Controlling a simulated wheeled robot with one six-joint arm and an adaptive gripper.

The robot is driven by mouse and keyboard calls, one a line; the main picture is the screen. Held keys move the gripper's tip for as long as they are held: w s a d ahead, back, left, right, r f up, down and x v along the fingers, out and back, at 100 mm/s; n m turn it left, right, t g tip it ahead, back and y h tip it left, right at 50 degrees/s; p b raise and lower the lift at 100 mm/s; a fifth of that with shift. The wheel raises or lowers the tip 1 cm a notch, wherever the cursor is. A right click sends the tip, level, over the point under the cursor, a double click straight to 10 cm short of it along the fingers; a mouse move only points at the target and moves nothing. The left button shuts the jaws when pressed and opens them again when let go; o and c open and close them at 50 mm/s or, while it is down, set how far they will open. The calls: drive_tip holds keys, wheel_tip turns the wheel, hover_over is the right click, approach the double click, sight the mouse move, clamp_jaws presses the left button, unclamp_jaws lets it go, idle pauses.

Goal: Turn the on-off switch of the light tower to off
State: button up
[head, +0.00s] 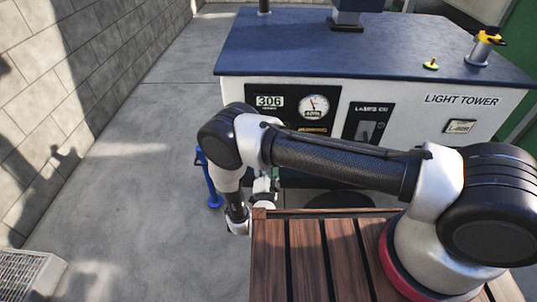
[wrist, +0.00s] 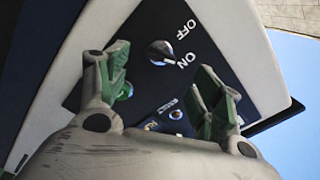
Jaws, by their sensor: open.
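The light tower (head: 460,100) is a white cabinet with a dark blue top and a "LIGHT TOWER" label. In the wrist view, its on-off switch (wrist: 161,51) is a small grey rotary knob on a dark panel (wrist: 143,20). The white words OFF and ON stand to its right, and I cannot tell surely which one it points to. My gripper (wrist: 166,75) is open, its green-padded fingers spread on either side below the knob, apart from it. In the head view my gripper (head: 264,188) is mostly hidden by my arm, low at the cabinet's left end; the switch is not visible there.
The front carries an hour display (head: 269,101), a round gauge (head: 315,106) and a lamps switch (head: 367,131). A blue stand (head: 212,187) is left of my wrist. A block wall (head: 60,80) bounds the left; the concrete floor (head: 130,180) between is clear.

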drive_tip(key=w, duration=0.6)
drive_tip(key=shift+w, duration=0.3)
drive_tip(key=shift+c, duration=0.5)
drive_tip(key=c, duration=0.9)
